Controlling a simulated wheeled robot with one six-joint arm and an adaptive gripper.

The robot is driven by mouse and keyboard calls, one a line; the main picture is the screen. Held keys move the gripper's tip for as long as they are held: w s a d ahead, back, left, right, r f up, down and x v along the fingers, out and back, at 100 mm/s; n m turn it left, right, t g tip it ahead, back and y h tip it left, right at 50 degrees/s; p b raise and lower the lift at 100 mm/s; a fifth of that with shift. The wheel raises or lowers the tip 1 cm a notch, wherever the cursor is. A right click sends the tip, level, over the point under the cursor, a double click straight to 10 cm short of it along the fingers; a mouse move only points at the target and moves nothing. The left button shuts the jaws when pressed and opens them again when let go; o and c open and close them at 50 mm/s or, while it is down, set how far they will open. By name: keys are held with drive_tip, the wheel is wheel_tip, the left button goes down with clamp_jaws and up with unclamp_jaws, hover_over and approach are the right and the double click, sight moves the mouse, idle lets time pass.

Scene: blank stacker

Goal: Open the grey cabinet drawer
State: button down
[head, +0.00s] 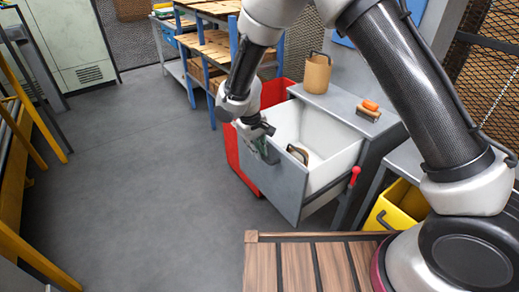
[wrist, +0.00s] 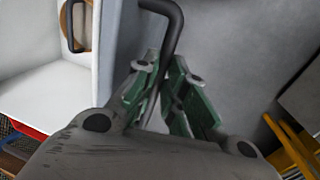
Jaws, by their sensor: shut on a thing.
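The grey cabinet (head: 343,104) stands right of centre in the head view. Its drawer (head: 280,185) is pulled well out, with a white inside and a grey front. My gripper (head: 262,146) is at the upper left of the drawer front. In the wrist view its green fingers (wrist: 168,100) are shut on the dark bar handle (wrist: 172,30). The handle's lower part is between the fingers and partly hidden.
A red bin (head: 240,160) stands beside the drawer, a yellow bin (head: 396,207) to the right.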

drive_tip(key=c, duration=1.5)
unclamp_jaws()
drive_tip(key=r, duration=0.4)
drive_tip(key=s+a+r, duration=0.1)
drive_tip(key=r, duration=0.6)
drive_tip(key=shift+s+a+r, duration=0.2)
drive_tip(key=shift+a+r, duration=0.2)
drive_tip(key=s+d+r+m+t, duration=0.1)
drive_tip(key=s+d+r, duration=0.5)
drive_tip(key=d, duration=0.7)
drive_tip(key=s+d+r+m+t+y, duration=0.1)
drive_tip(key=s+d+r+m, duration=0.2)
drive_tip(key=s+d+r, duration=0.4)
drive_tip(key=s+d+r+m+t, duration=0.1)
drive_tip(key=s+d+r+m, duration=0.2)
drive_tip(key=d, duration=1.6)
drive_tip(key=shift+s+d+r+y, duration=0.15)
drive_tip(key=shift+s+r, duration=0.55)
drive_tip(key=shift+s, duration=0.65)
drive_tip(key=shift+s+a+r+y, duration=0.1)
drive_tip(key=shift+s+r, duration=0.55)
drive_tip(key=shift+s, duration=0.7)
drive_tip(key=shift+s+d+r+y, duration=0.15)
drive_tip(key=shift+s+r, duration=0.55)
drive_tip(key=shift+s, duration=0.65)
